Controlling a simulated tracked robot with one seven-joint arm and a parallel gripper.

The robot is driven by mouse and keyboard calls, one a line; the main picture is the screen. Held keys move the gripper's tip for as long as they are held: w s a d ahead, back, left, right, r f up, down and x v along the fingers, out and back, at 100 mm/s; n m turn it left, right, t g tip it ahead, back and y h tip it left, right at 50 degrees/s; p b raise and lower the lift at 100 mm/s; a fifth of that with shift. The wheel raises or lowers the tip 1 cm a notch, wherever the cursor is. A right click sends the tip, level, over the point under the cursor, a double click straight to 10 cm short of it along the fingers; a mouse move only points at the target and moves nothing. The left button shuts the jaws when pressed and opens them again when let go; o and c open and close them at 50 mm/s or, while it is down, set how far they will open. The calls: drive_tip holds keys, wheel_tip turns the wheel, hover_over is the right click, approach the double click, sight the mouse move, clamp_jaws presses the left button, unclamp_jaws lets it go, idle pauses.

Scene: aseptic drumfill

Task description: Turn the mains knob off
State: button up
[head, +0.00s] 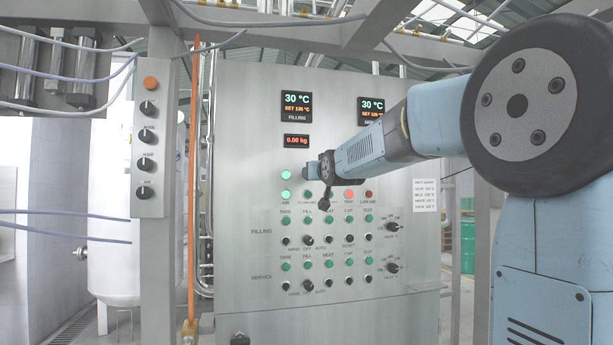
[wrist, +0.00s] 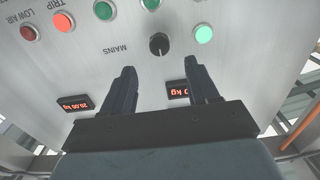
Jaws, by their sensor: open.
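The mains knob (wrist: 158,45) is a round black knob on the steel panel, beside an upside-down MAINS label in the wrist view. My gripper (wrist: 159,67) is open, with its two dark fingers spread left and right. The knob shows beyond the fingertips, roughly in line with the gap between them, and nothing is between the fingers. I cannot tell whether a finger touches the panel or which way the knob points. In the head view my arm reaches in from the right to the panel's upper middle; the gripper's end and the knob are not clear there.
The steel control panel (head: 250,130) carries lit displays (head: 296,105), a lit green lamp (wrist: 203,34), a red trip lamp (wrist: 64,21) and rows of small knobs below. A grey box of knobs (head: 149,155) hangs on a post at left. An orange pipe (head: 192,200) stands between.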

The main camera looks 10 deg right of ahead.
drive_tip(key=w, duration=0.7)
drive_tip(key=shift+w, duration=0.15)
